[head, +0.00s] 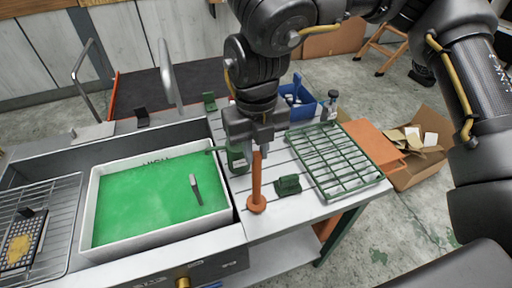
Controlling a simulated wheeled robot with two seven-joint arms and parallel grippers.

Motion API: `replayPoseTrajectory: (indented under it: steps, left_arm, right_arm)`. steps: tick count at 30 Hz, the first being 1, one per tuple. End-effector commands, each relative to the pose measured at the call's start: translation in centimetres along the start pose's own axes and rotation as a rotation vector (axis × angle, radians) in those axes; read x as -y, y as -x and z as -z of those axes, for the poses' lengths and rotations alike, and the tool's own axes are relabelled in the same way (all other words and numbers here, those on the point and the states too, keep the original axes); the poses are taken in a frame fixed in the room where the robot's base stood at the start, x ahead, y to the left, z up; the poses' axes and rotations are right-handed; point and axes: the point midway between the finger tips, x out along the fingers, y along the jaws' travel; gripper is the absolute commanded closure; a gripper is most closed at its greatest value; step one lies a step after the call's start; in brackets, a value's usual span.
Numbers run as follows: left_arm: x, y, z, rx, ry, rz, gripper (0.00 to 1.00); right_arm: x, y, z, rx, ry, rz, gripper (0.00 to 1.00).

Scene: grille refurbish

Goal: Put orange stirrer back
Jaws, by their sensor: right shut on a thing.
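My right gripper (259,146) points down and is shut on the upper end of the orange stirrer (257,182). The stirrer is upright, with its wide round foot down, over the pale slatted worktop just right of the white tub (239,222). I cannot tell whether its foot touches the worktop. The tub holds bright green liquid (140,205), and a grey handle-like piece (195,189) sticks up from it. My left gripper is not in view.
A blue bin (300,108) and dark bottle (331,106) stand behind. A wire rack (62,215) is at left.

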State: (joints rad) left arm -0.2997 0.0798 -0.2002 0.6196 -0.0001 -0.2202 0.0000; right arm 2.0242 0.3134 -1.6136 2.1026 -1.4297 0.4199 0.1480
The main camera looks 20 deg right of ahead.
Motion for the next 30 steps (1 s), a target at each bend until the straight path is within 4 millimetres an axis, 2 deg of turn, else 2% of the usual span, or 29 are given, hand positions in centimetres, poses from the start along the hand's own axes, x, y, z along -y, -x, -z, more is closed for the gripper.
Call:
replayPoseTrajectory:
  steps: [3,4,9,20,23,30]
  left_arm:
    - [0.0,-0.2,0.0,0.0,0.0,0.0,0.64]
    - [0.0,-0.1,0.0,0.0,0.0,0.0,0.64]
    - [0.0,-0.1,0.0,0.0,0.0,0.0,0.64]
    - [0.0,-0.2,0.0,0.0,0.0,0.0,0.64]
    - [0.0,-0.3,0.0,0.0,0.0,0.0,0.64]
    - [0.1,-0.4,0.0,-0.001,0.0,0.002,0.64]
  right_arm:
    - [0.0,-0.2,0.0,0.0,0.0,0.0,1.0]
    - [0.0,-0.1,0.0,0.0,0.0,0.0,0.79]
    - [0.0,-0.1,0.0,0.0,0.0,0.0,0.56]
    - [0.0,0.4,-0.1,0.002,0.0,0.0,0.56]
    - [0.0,1.7,-0.1,0.004,-0.003,0.0,0.56]
    - [0.0,6.6,-0.1,0.005,-0.003,0.0,0.56]
